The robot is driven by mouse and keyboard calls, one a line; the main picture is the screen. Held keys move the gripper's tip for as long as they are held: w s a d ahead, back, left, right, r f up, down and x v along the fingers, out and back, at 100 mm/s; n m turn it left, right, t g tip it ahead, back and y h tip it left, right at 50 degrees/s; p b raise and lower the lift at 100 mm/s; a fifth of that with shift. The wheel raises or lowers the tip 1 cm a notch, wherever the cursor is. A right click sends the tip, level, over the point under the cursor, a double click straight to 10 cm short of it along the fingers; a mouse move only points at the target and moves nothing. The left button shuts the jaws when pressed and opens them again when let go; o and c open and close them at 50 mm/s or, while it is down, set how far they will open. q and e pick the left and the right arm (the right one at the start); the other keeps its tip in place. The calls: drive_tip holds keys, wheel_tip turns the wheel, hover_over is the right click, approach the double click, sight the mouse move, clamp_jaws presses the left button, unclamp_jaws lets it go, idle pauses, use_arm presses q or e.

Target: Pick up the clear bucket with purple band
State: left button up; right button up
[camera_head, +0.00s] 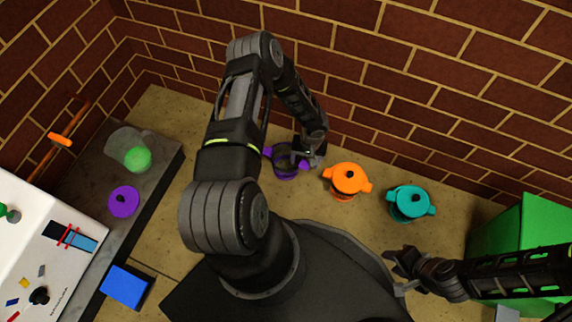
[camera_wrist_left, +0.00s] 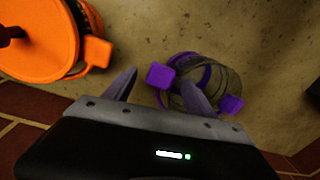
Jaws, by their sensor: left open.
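The clear bucket with purple band (camera_head: 288,172) stands on the tan floor near the brick wall, with purple tabs on opposite sides. My left gripper (camera_head: 308,154) is at its right side and partly hides it in the head view. In the left wrist view the bucket (camera_wrist_left: 208,77) is right of centre. My left gripper (camera_wrist_left: 160,82) is open there, with one purple tab showing between its fingers and the right finger overlapping the bucket. I cannot tell whether they touch. My right gripper (camera_head: 396,260) is at the lower right, away from the bucket; its jaw opening is unclear.
An orange lidded pot (camera_head: 348,181) stands close to the bucket's right, with a teal pot (camera_head: 410,203) beyond. A green box (camera_head: 525,240) is at far right. A dark bench (camera_head: 165,165) at left holds a purple lid (camera_head: 124,201). Brick wall rises behind.

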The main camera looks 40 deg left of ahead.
use_arm(q)
clamp_jaws()
idle(0.5)
